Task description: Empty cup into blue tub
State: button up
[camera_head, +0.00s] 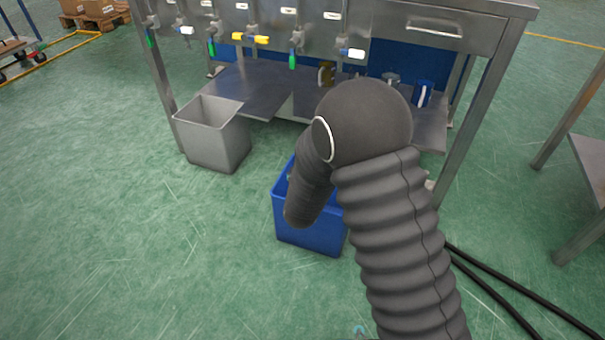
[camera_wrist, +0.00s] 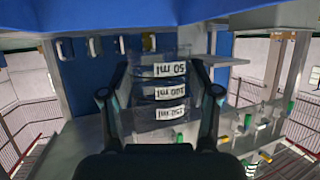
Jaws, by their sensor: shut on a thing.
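The blue tub (camera_head: 311,237) stands on the floor in front of the steel bench; my dark arm covers much of its opening. In the head view my arm reaches down over the tub, and the gripper and cup are hidden there. In the wrist view my gripper (camera_wrist: 160,100) is shut on a clear cup (camera_wrist: 150,117), one finger on each side. Its white labels for 50, 100 and 150 ml appear upside down, as does the bench behind. I cannot make out any contents.
A grey bin (camera_head: 213,143) stands left of the tub. The steel bench (camera_head: 440,45) has several valves along its front and a lower shelf. Black hoses (camera_head: 500,293) lie on the floor at right.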

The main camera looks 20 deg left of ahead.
jog(key=shift+r, duration=0.1)
jog(key=shift+r+p, duration=1.45)
jog(key=shift+r, duration=1)
